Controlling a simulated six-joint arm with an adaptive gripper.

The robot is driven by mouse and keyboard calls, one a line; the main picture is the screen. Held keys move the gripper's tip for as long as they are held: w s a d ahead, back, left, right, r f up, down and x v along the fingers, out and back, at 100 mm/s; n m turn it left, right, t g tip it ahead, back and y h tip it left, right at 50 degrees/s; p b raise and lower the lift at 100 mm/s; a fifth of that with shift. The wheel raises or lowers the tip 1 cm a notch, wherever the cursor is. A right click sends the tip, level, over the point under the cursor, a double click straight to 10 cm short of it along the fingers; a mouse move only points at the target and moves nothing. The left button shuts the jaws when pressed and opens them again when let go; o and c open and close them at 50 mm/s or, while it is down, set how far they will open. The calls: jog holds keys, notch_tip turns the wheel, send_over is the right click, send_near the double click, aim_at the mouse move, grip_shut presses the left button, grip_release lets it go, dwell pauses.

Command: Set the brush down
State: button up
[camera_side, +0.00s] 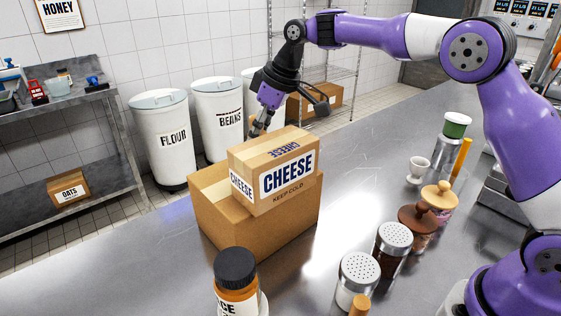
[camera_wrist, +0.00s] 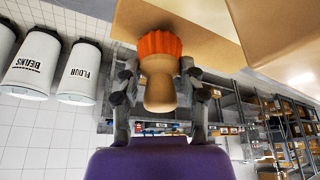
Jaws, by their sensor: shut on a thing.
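The brush (camera_wrist: 159,82) has a pale wooden handle and an orange, ridged head. In the wrist view it sits between the two fingers of my gripper (camera_wrist: 159,68), which is shut on it. The orange head points toward the top of that picture, close to a cardboard surface; I cannot tell whether they touch. In the side view my gripper (camera_side: 261,124) is just behind the top of the cheese box (camera_side: 290,172). The brush is mostly or wholly hidden there by the box.
The cheese box rests on an open cardboard box (camera_side: 252,232) on the steel counter (camera_side: 360,150). A black-lidded jar (camera_side: 236,280) stands in front. Shakers (camera_side: 393,245) and wooden-topped items (camera_side: 418,222) line the right. The counter between the boxes and that row is clear.

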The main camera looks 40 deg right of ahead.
jog(key=a, duration=0.3)
jog(key=s+a+n, duration=0.1)
jog(key=a, duration=0.3)
jog(key=s+a+n+y, duration=0.1)
jog(key=a, duration=0.3)
jog(key=shift+s+a+r, duration=0.1)
jog(key=shift+r, duration=0.05)
jog(key=s+a+f+n+g+y, duration=0.1)
jog(key=s+a+f+n, duration=0.15)
jog(key=s+a, duration=0.45)
jog(key=s+a+f+n+g, duration=0.1)
jog(key=s+a+f+n, duration=0.15)
jog(key=a, duration=0.75)
jog(key=f, duration=0.9)
jog(key=shift+w+a, duration=0.15)
jog(key=shift+a, duration=0.05)
jog(key=shift+f, duration=0.2)
jog(key=o, duration=1.1)
jog(key=shift+o, duration=0.2)
